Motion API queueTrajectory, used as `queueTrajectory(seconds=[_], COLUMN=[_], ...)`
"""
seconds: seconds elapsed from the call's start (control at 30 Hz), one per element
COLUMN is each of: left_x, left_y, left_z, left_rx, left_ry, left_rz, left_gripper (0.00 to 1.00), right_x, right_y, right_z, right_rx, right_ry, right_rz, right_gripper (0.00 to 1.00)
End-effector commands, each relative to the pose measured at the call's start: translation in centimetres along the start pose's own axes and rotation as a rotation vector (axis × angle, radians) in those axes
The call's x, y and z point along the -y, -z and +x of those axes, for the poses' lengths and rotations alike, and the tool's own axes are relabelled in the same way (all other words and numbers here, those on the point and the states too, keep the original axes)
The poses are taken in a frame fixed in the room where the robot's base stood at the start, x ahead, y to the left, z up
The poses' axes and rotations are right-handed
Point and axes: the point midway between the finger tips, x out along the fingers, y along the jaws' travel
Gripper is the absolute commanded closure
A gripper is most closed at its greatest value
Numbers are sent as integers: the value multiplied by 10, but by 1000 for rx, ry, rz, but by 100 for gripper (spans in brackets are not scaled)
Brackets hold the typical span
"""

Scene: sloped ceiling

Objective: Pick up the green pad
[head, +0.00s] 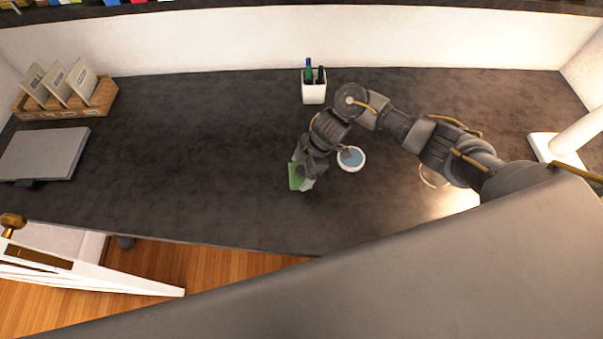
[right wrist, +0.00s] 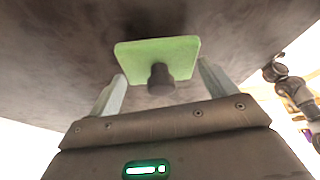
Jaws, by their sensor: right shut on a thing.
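The green pad (head: 295,176) is at the middle of the dark desk, partly hidden by my right gripper (head: 305,178) in the head view. In the right wrist view the green pad (right wrist: 180,50) is a flat light-green square with a dark round knob in the middle of its near side. The fingers of my right gripper (right wrist: 163,88) stand at its left and right sides, shut on it. I cannot tell whether the pad touches the desk. My left gripper is not in view.
A white pen holder (head: 314,93) is at the back. A wooden card box (head: 62,107) and a grey laptop-like slab (head: 42,154) are at left. The desk's left middle is clear.

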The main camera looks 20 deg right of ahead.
Motion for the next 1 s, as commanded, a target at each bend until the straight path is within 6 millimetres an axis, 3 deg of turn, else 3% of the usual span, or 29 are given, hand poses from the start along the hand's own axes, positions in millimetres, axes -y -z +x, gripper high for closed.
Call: queueTrajectory(seconds=[0.3,0.63,1.0], left_x=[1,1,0], left_y=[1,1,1], left_z=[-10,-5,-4], left_rx=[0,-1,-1], left_ry=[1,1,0], left_rz=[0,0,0], left_gripper=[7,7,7], right_x=[46,105,124], right_y=[3,-15,-20], right_z=[-76,-108,-121], right_rx=[3,1,0], right_ry=[-4,-1,0], right_rz=[-8,-3,0], right_gripper=[39,39,39])
